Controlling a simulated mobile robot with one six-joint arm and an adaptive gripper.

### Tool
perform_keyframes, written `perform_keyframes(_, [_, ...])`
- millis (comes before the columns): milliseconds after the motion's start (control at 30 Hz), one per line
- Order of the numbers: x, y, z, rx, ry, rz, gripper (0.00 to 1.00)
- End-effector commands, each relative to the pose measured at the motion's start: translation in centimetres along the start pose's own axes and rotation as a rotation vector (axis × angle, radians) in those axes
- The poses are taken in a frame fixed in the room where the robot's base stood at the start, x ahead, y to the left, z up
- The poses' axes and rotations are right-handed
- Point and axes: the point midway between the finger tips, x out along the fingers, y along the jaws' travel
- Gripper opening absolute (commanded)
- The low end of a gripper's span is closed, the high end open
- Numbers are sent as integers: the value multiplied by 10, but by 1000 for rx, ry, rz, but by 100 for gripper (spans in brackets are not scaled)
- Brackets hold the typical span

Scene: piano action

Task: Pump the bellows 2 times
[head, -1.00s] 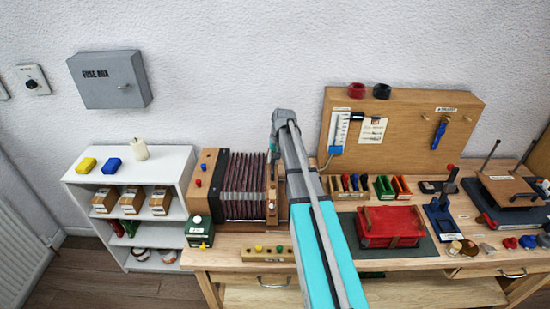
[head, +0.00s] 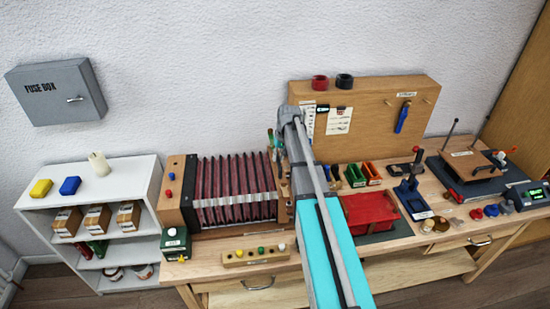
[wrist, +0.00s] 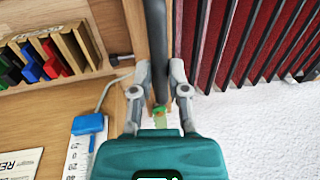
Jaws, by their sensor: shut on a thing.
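The bellows (head: 235,190) have dark red pleats with a metal band across the front. They stand at the left of the bench, stretched between a wooden end block (head: 174,192) and a wooden end board on the right, which my arm partly hides. In the wrist view the red pleats (wrist: 220,40) fill the upper right. My gripper (wrist: 160,72) is shut on a dark upright handle bar (wrist: 156,30) beside the wooden end board. In the head view the gripper is mostly hidden by my arm.
A strip of coloured knobs (head: 255,256) lies in front of the bellows, and a green box (head: 175,243) stands at the bench's left corner. Right of my arm are coloured racks (head: 362,173) and a red box (head: 373,213). A white shelf (head: 130,172) stands left.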

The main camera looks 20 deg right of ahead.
Motion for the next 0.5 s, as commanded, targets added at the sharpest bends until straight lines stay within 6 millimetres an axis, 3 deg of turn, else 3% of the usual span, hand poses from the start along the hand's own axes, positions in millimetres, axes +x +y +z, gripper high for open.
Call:
perform_keyframes(333, [0,-8,-2,-11,0,-2,0])
perform_keyframes(367, [0,-8,-2,-12,0,-3,24])
perform_keyframes(500, [1,-10,-2,-14,0,-3,50])
